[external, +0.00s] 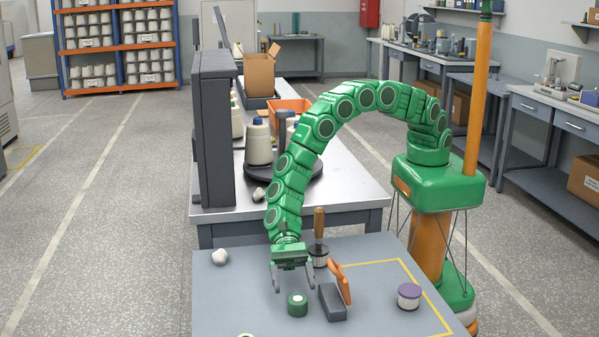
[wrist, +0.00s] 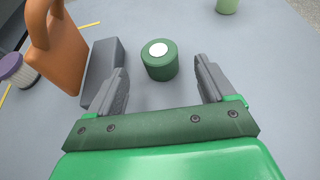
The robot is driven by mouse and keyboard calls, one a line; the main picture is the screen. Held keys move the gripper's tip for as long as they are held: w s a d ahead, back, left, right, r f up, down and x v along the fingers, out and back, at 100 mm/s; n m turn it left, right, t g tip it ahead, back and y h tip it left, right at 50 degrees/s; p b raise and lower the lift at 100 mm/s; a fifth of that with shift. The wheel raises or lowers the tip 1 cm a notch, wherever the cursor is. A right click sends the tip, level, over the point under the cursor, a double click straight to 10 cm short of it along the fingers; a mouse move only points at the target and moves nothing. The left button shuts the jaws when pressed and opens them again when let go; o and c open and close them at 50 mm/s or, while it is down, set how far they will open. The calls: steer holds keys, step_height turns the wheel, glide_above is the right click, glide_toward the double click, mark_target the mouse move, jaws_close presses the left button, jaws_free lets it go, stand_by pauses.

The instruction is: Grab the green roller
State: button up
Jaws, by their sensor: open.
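The green roller (external: 297,304) is a short dark green cylinder with a pale round centre on its top. It stands upright on the grey table, and in the wrist view (wrist: 160,66) it sits beyond my fingertips, roughly between their lines. My gripper (external: 293,289) is open and empty, pointing down over the table just behind the roller in the external view. Its two grey fingers (wrist: 163,77) show in the wrist view, spread apart and not visibly touching the roller.
A dark grey block (external: 332,302) and an orange handled piece (external: 341,283) stand close beside the roller. A purple-topped spool (external: 409,296) is at the right, a wooden-handled tool (external: 319,238) behind, and a white lump (external: 220,257) at the left. A pale green cylinder (wrist: 227,5) stands farther off.

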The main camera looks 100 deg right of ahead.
mark_target(298, 298)
steer(key=shift+x, duration=3.05)
steer(key=shift+r, duration=0.1)
steer(key=c, duration=1.1)
